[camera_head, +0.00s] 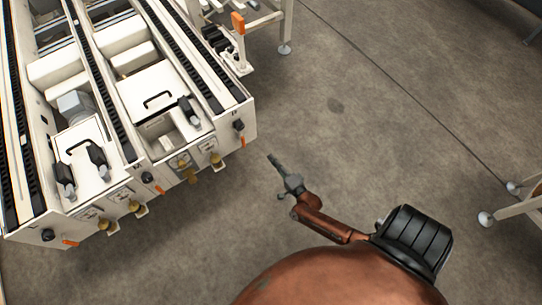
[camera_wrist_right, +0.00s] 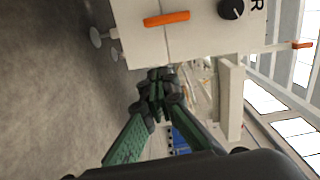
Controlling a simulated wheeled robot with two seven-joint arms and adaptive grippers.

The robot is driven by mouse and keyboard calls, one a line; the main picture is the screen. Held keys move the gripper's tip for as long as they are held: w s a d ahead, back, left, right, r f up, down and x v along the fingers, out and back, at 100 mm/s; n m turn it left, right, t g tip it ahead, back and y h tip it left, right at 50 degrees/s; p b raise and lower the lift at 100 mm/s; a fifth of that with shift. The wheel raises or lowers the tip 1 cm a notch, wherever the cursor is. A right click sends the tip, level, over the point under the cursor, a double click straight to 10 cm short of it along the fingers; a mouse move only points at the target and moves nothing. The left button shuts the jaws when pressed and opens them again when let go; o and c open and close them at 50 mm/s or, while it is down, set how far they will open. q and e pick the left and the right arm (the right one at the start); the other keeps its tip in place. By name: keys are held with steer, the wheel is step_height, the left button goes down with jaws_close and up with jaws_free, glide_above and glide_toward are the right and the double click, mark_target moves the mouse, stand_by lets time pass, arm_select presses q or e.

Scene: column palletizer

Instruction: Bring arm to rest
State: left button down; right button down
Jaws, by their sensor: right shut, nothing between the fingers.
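My right arm (camera_head: 325,222) is copper-coloured and reaches from the bottom of the head view toward the machine. My right gripper (camera_head: 273,160) is at its end, shut and empty, over bare floor just off the front right corner of the white machine (camera_head: 250,118). There is a visible gap between them in the head view. In the right wrist view the green fingers (camera_wrist_right: 157,88) come together at their tips with nothing held, and the white machine panel (camera_wrist_right: 200,42) is beyond them. My left gripper is not in view.
The machine carries black conveyor tracks (camera_head: 185,52), an orange handle (camera_wrist_right: 167,19) and a black knob (camera_wrist_right: 231,9). A white frame leg with a foot (camera_head: 486,218) stands at the right edge. The grey concrete floor (camera_head: 400,120) between is clear.

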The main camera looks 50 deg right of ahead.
stand_by(0.5)
